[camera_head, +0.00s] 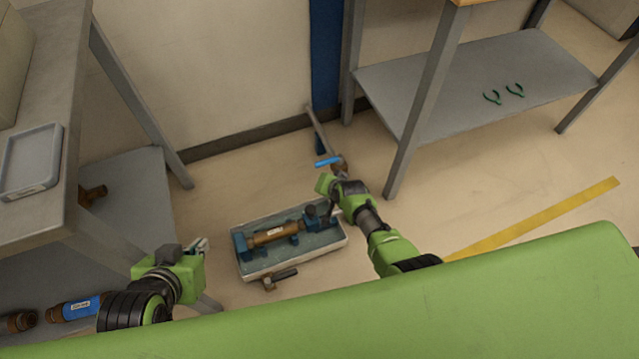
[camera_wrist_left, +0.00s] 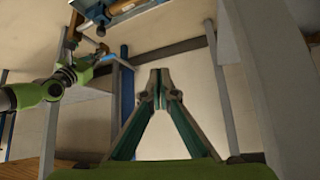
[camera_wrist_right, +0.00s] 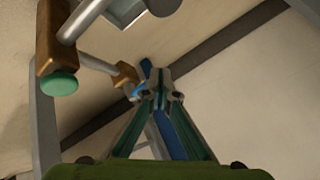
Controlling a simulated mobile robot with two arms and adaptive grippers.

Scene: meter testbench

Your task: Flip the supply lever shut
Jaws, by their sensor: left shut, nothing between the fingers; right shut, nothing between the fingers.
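The blue supply lever (camera_head: 327,161) sits on a brass valve (camera_head: 341,167) at the end of a grey pipe (camera_head: 318,128) from the wall. In the head view it lies crosswise to that pipe. My right gripper (camera_head: 331,209) is just in front of the valve and partly hidden by its own wrist. In the right wrist view my right gripper (camera_wrist_right: 160,88) is shut and empty, with the blue lever (camera_wrist_right: 145,70) close behind its tips; contact cannot be told. My left gripper (camera_head: 203,244) is shut and empty, left of the bench tray.
A grey tray (camera_head: 301,263) on the floor holds a brass meter (camera_head: 273,233) in blue clamps. A small valve (camera_head: 280,279) projects from its front. A table (camera_head: 65,165) stands left, a shelf (camera_head: 470,75) right. Open floor lies right of my right arm.

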